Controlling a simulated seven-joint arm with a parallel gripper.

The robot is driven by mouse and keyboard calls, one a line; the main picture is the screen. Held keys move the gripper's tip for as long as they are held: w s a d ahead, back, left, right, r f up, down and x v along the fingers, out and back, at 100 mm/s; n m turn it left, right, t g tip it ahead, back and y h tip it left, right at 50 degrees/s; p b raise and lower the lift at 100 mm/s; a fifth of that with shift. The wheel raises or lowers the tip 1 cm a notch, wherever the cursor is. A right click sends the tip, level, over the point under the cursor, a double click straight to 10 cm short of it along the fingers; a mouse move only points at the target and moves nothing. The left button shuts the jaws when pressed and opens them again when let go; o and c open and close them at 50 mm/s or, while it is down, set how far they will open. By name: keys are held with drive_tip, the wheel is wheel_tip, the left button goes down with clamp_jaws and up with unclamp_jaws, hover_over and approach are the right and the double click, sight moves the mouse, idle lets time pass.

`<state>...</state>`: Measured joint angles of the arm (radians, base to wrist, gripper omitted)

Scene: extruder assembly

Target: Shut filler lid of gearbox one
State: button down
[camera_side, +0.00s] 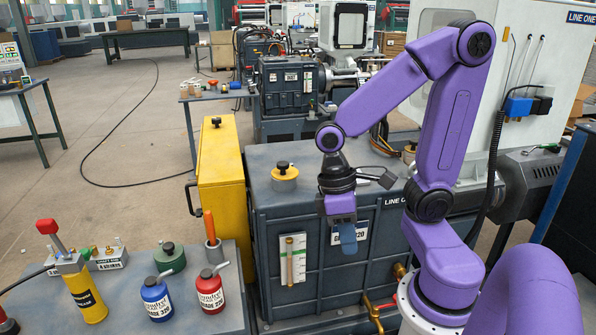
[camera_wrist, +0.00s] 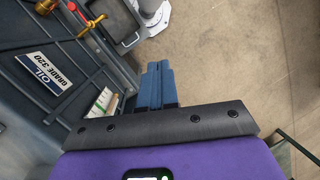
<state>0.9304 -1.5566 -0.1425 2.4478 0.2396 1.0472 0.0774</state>
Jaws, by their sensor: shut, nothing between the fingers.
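The gearbox (camera_side: 345,185) is a dark grey ribbed box marked LINE ONE, standing in the middle of the side view. A round yellow cap with a black knob (camera_side: 284,173) sits on its top at the left; I cannot tell whether this is the filler lid or whether it is fully seated. My gripper (camera_side: 348,240) points down in front of the gearbox's front face, with its blue fingers together and empty. The fingers also show in the wrist view (camera_wrist: 158,85), over the floor beside the gearbox face with its oil label (camera_wrist: 45,73). The wrist view does not show the gearbox top.
A tall yellow cabinet (camera_side: 222,165) stands left of the gearbox. A bench (camera_side: 215,325) at front left carries a blue oil can (camera_side: 156,300), a red oil can (camera_side: 210,292) and a yellow tool (camera_side: 84,290). A sight gauge (camera_side: 293,258) and brass valves (camera_side: 378,305) stick out from the gearbox front.

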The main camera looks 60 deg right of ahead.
drive_tip(key=w+d+m+g+y, duration=0.2)
drive_tip(key=w+d+m+y, duration=0.25)
drive_tip(key=m, duration=0.55)
drive_tip(key=m+t+y, duration=0.6)
drive_tip(key=m+t, duration=1.2)
drive_tip(key=m, duration=0.5)
approach(285, 167)
drive_tip(key=shift+h, duration=0.35)
drive_tip(key=x, duration=0.3)
drive_tip(key=d+x, duration=0.1)
drive_tip(key=x, duration=0.1)
drive_tip(key=shift+w+a+r, duration=0.1)
drive_tip(key=shift+w+a, duration=0.15)
drive_tip(key=shift+w, duration=0.45)
